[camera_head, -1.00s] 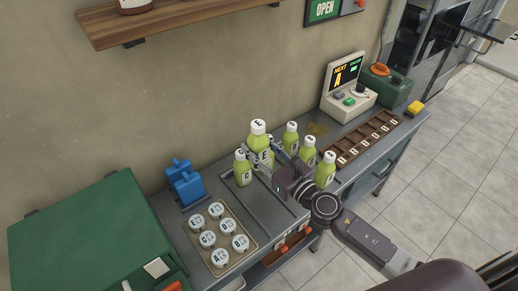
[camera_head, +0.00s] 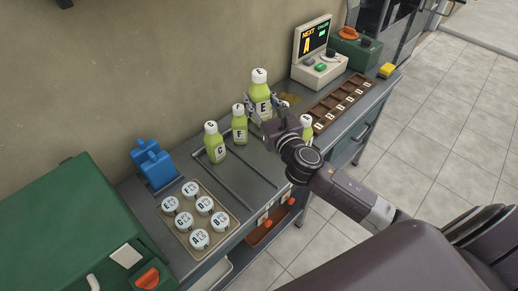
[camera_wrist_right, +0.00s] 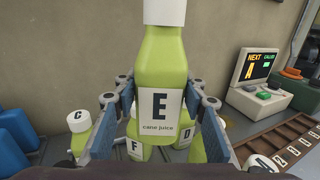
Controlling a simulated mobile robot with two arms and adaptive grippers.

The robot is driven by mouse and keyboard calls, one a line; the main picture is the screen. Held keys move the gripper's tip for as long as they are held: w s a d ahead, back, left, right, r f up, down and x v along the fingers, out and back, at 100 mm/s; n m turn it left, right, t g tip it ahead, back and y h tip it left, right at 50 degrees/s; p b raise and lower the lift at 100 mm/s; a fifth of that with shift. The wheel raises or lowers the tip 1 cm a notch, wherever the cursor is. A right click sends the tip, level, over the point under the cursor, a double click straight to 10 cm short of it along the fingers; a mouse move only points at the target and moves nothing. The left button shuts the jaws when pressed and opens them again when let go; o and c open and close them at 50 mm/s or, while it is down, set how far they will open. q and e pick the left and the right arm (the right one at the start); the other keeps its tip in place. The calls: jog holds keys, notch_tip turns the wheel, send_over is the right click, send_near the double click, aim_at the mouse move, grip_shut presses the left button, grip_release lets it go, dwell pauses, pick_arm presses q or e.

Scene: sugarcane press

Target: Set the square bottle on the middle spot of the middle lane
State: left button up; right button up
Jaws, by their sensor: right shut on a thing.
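The bottle marked E (camera_head: 260,97), with green juice and a white cap, is held upright between the fingers of my right gripper (camera_head: 262,112), above the other bottles. It fills the middle of the right wrist view (camera_wrist_right: 160,75), with a finger on each side. Its cap top is cut off there. Grey lanes with thin rails (camera_head: 250,183) lie on the counter below and left of my gripper. Bottle C (camera_head: 214,146) and bottle F (camera_head: 240,127) stand at their back end. My left gripper is not in view.
Another green bottle (camera_head: 306,128) stands just right of my gripper, partly hidden. Bottle D (camera_wrist_right: 184,140) shows behind the fingers in the wrist view. A tray of lettered lids (camera_head: 183,228), a blue device (camera_head: 153,166) and a brown slotted rack (camera_head: 325,113) share the counter.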

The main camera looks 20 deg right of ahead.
jog(key=shift+f+b, duration=4.15)
jog(key=shift+f, duration=4.45)
jog(key=shift+f, duration=0.2)
jog(key=o, duration=1.4)
jog(key=shift+r, duration=0.1)
